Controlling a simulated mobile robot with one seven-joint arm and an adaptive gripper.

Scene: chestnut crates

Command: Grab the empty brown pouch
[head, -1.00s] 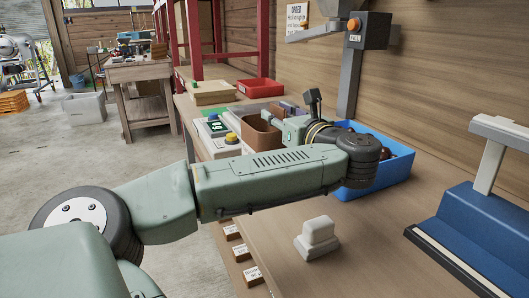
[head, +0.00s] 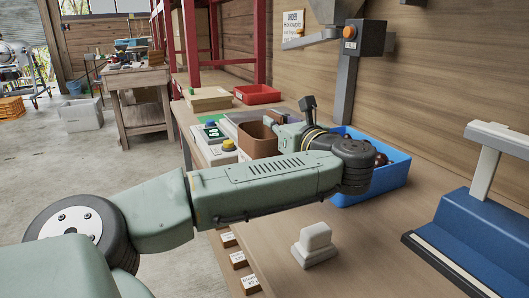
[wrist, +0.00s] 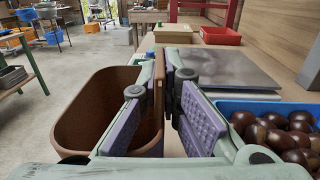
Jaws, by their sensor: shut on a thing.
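The brown pouch (head: 257,142) is an open-topped, rounded container standing upright at the back of the workbench, left of the blue bin. In the wrist view the pouch (wrist: 85,112) fills the left side, and its inside looks empty. My gripper (head: 279,121) is at the pouch's right side. In the wrist view my gripper (wrist: 165,75) has one purple-padded finger inside the pouch and the other outside, shut on its right wall. I cannot tell whether its base touches the surface below.
A blue bin (head: 385,186) of chestnuts is close on the right. A grey plate (wrist: 222,68) lies beyond the gripper. A white block (head: 314,246) sits on the clear front bench.

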